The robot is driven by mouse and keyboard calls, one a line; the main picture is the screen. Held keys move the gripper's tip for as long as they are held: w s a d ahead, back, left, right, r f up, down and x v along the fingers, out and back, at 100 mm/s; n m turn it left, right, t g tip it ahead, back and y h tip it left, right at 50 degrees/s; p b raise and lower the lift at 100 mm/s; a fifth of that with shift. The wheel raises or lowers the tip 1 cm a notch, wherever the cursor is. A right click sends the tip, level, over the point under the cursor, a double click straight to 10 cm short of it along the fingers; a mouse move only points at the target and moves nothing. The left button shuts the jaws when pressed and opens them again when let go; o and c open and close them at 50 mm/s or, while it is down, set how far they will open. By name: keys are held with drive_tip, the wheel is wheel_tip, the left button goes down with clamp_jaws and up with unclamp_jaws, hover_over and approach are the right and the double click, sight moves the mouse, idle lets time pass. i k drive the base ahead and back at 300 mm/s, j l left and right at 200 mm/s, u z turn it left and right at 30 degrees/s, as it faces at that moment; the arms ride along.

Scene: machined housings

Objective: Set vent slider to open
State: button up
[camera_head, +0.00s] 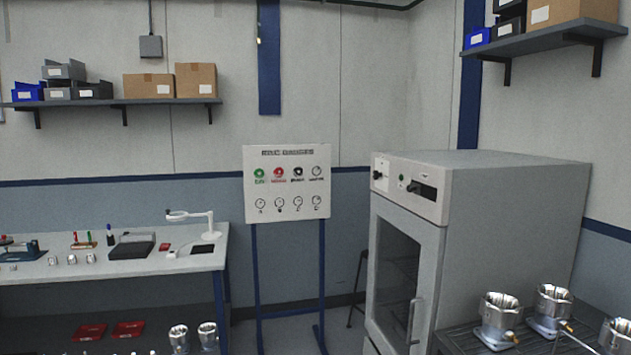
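A grey oven-like cabinet (520,215) stands right of centre, with a glass door (397,262) and a vertical handle (413,320). The door looks shut. Its light control panel (432,209) runs along the top front. On the panel is a dark horizontal slot (428,192) with a small black knob (412,187) at its left end; this looks like the vent slider, but its markings are too small to read. My gripper is not in view.
Metal housings (499,312) stand on a dark surface (460,336) at the lower right, beside the cabinet. A sign board (287,183) on blue legs stands left of the cabinet. A workbench (130,264) with tools is at the left. Shelves (545,39) hang above.

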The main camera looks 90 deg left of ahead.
sight(415, 187)
drive_tip(key=u, duration=2.65)
